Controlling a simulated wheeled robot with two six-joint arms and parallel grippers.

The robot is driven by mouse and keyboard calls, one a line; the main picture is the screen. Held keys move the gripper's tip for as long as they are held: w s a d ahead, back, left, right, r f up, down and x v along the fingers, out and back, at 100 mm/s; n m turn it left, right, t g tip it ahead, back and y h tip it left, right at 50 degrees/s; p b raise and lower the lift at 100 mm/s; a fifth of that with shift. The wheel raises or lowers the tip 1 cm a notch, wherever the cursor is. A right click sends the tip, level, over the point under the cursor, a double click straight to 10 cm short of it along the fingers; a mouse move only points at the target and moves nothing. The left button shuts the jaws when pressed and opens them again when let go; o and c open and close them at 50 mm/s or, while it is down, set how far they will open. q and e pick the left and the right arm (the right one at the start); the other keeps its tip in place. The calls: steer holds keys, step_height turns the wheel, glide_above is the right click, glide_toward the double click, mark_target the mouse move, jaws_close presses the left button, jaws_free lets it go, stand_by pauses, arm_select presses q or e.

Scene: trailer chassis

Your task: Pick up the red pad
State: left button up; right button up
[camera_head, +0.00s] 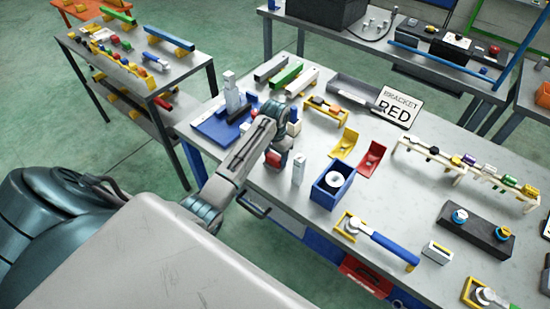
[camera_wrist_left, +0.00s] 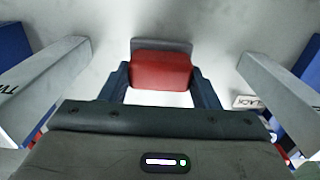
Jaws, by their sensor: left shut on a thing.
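The red pad (camera_wrist_left: 160,70) is a red block with a grey plate showing along its far side in the left wrist view. It sits between the two fingers of my left gripper (camera_wrist_left: 160,86), which is shut on it. In the head view my left gripper (camera_head: 274,154) is over the near edge of the grey workbench (camera_head: 320,115), and a small red patch of the pad (camera_head: 274,160) shows at its tip. I cannot tell whether the pad touches the bench. My right gripper is not in view.
A white block (camera_head: 298,170) and a blue bin (camera_head: 331,190) stand right of my left gripper. A blue fixture (camera_head: 213,128) is to its left. Yellow and red brackets (camera_head: 370,160) lie beyond, before a "BRACKET RED" sign (camera_head: 402,106).

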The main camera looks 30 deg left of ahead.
arm_select(q)
steer(key=shift+r+b, duration=0.3)
steer(key=shift+r, duration=0.05)
steer(key=shift+r+b, duration=0.55)
steer(key=shift+r, duration=0.05)
steer(key=s, duration=0.1)
steer(key=s+d+b, duration=0.1)
steer(key=s+d, duration=0.1)
steer(key=s, duration=0.1)
steer(key=shift+d+r+b, duration=0.2)
steer(key=shift+r+b, duration=0.15)
steer(key=shift+r, duration=0.05)
steer(key=s+d+r+p, duration=0.1)
steer(key=s+d+p, duration=0.2)
steer(key=s, duration=0.6)
steer(key=d, duration=0.2)
steer(key=shift+s+d+r, duration=0.3)
steer(key=shift+s+d, duration=0.1)
steer(key=o, duration=0.3)
steer(key=shift+f, duration=0.1)
steer(key=shift+c, duration=0.2)
